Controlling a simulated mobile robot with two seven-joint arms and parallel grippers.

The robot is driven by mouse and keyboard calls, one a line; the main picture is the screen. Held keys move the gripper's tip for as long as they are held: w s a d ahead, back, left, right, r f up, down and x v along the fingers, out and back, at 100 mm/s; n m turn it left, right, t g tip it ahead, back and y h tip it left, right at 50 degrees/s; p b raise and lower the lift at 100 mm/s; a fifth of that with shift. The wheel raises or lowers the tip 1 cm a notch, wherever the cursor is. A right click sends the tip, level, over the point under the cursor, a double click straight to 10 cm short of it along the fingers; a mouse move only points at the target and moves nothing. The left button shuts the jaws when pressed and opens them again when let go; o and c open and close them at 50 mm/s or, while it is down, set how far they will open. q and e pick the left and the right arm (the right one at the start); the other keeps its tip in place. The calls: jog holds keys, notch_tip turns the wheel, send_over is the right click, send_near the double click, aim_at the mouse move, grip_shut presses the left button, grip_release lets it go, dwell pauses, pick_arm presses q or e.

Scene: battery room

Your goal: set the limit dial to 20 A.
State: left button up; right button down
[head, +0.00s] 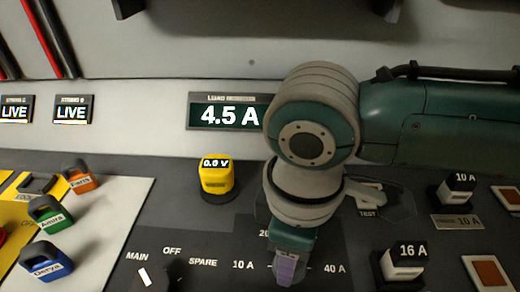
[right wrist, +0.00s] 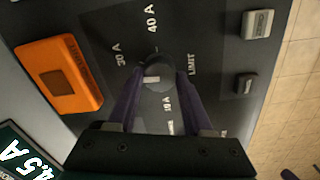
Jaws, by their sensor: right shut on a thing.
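The limit dial (right wrist: 158,69) is a dark round knob on the dark panel, with a white mark on it. In the right wrist view, 40 A is printed above it, 10 A below it, LIMIT to its right and another value to its left. The white mark sits low on the knob; I cannot tell exactly which value it points to. My right gripper (right wrist: 155,82) is shut on the dial, with a purple finger on each side. In the head view the right gripper (head: 287,268) hides the dial between the 10 A and 40 A labels. My left gripper is out of view.
A load display (head: 231,112) reads 4.5 A. A yellow meter (head: 216,176) reads 0.0 V. A MAIN/OFF/SPARE switch (head: 150,275) is left of the dial; breakers (head: 403,264) stand right. An orange block (right wrist: 60,75) is near the gripper. Coloured name-tagged padlocks (head: 50,215) lie left.

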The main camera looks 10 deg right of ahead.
jog(key=n+p, duration=0.1)
jog(key=n, duration=0.2)
jog(key=shift+r+p, duration=0.15)
jog(key=shift+p, duration=0.2)
jog(key=shift+n+p, duration=0.45)
jog(key=shift+n, duration=1.25)
jog(key=shift+c, duration=1.5)
grip_release()
notch_tip(320, 180, up, 10)
jog(key=p, duration=0.2)
jog(key=shift+s, duration=0.2)
jog(key=shift+a, duration=0.1)
